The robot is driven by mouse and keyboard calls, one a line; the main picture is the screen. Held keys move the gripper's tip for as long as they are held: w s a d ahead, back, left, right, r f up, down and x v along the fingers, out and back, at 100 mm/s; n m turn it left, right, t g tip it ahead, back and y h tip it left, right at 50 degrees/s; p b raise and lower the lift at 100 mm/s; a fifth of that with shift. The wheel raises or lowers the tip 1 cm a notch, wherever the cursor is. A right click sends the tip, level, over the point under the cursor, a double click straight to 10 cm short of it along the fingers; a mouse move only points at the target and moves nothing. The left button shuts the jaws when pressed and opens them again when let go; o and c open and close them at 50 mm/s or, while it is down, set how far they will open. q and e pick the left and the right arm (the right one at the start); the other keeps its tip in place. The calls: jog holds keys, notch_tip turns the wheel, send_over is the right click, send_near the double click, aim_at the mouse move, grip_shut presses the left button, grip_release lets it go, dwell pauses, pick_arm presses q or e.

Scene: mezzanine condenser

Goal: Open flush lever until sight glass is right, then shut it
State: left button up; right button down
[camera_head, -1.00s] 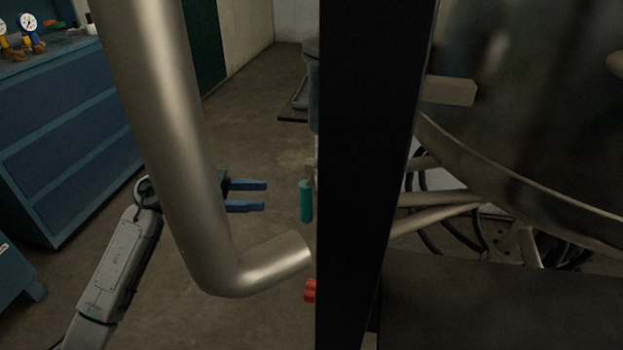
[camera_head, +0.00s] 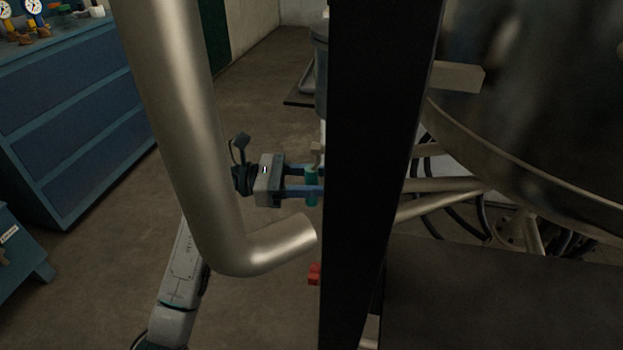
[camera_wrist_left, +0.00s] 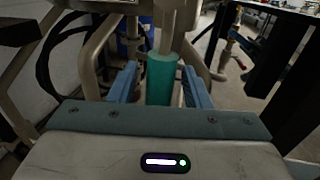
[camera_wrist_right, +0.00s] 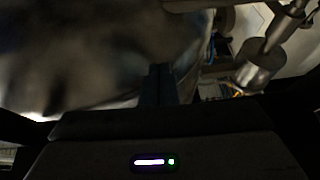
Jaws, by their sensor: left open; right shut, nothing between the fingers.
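A teal lever handle (camera_head: 311,186) hangs just left of the black post in the head view. My left gripper (camera_head: 316,179) is open, with its blue fingers on both sides of the handle. In the left wrist view the teal handle (camera_wrist_left: 161,78) stands between the two fingers, with a gap visible beside it. My right gripper (camera_wrist_right: 158,84) is shut and empty in the right wrist view, in front of a dark, blurred metal surface. It is not seen in the head view. I cannot make out the sight glass in any view.
A thick bent metal pipe (camera_head: 185,140) and a black post (camera_head: 372,150) cross the head view close by. A red part (camera_head: 314,274) sits low beside the post. A large vessel (camera_head: 550,90) fills the right. A blue cabinet (camera_head: 75,110) stands left, with open floor between.

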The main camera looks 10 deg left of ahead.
pick_arm(q)
grip_shut()
